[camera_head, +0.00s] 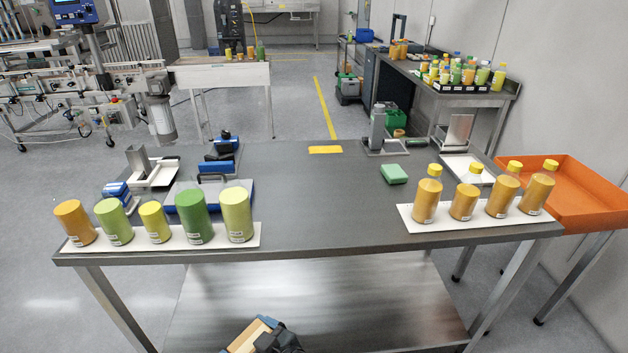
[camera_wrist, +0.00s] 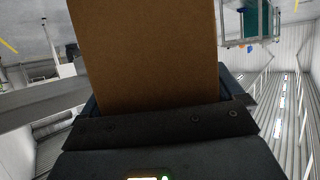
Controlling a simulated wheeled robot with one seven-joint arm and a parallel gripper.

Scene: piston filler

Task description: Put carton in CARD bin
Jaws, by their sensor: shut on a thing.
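The carton is a plain brown cardboard piece that fills the upper middle of the wrist view (camera_wrist: 145,55). My gripper (camera_wrist: 160,118) is shut on its lower end; the dark jaw hides that end. In the head view, the carton (camera_head: 249,336) and my dark gripper (camera_head: 268,331) show at the bottom edge, in front of the steel table and low against its lower shelf. No bin marked CARD can be made out in either view.
The steel table (camera_head: 300,215) stands ahead, with several bottles on white mats along its front edge. An orange tray (camera_head: 600,215) stands at its right. A green crate (camera_head: 396,118) sits under the back-right bench. Open floor shows at the left and behind the table.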

